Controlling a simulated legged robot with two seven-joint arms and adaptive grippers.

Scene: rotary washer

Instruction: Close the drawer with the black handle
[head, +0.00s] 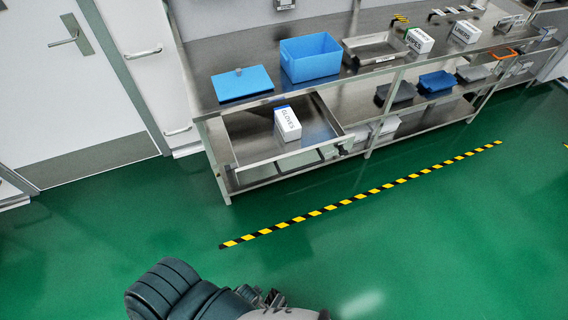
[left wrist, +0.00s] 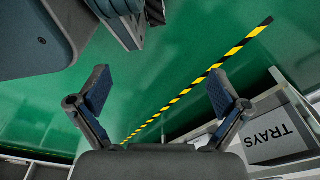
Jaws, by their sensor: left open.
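A metal drawer (head: 292,160) is pulled out from under the left part of the steel workbench. A white box labelled GLOVES (head: 287,124) stands inside it. A small dark part shows near the right end of its front, but I cannot make out the handle clearly. My left gripper (left wrist: 158,96) is open and empty in the left wrist view, its two blue-padded fingers spread above the green floor. In the head view, part of my arm shows at the bottom, well short of the drawer. My right gripper is not in view.
The steel workbench (head: 205,90) holds a blue lid (head: 242,84), a blue bin (head: 311,59) and a metal tray (head: 372,48). A yellow-black floor stripe (head: 345,202) runs before it. The green floor is clear.

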